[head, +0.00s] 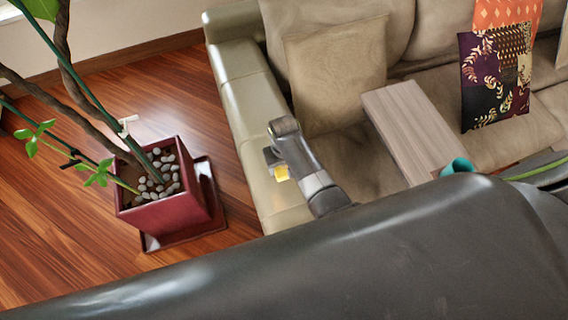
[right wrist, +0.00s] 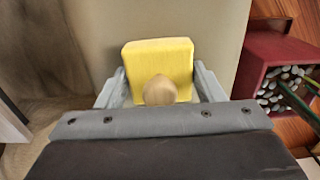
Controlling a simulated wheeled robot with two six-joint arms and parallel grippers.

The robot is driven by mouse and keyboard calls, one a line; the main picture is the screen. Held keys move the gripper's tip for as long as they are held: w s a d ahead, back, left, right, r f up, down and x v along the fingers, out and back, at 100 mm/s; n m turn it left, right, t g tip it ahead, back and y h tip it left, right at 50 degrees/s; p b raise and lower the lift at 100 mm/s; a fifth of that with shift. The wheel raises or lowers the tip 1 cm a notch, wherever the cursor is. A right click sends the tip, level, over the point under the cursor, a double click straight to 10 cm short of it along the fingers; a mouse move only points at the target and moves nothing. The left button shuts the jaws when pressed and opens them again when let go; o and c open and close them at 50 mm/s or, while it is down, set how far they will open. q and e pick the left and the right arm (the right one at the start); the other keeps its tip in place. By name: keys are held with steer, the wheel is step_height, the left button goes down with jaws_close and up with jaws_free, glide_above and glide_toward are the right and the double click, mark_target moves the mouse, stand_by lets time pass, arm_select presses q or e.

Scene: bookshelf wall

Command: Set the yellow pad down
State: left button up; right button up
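The yellow pad (right wrist: 165,57) is a block with a rounded beige knob on the side toward the camera. It sits between the two fingers of my right gripper (right wrist: 160,88), which close against its sides. In the head view, my right gripper (head: 275,164) is over the pale sofa armrest (head: 252,110), and only a small part of the yellow pad (head: 281,174) shows beneath it. I cannot tell whether the pad touches the armrest. My left gripper is not in view.
A dark red planter (head: 172,208) with pebbles and a plant stands on the wooden floor at left. A grey wooden board (head: 412,128) and cushions (head: 335,75) are on the sofa. A teal object (head: 458,166) is near the board's lower end. The armrest's upper stretch is clear.

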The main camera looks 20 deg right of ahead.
steer(key=o, duration=0.4)
steer(key=shift+c, duration=0.2)
step_height(320, 180, up, 12)
steer(key=shift+r, duration=0.15)
stand_by(0.6)
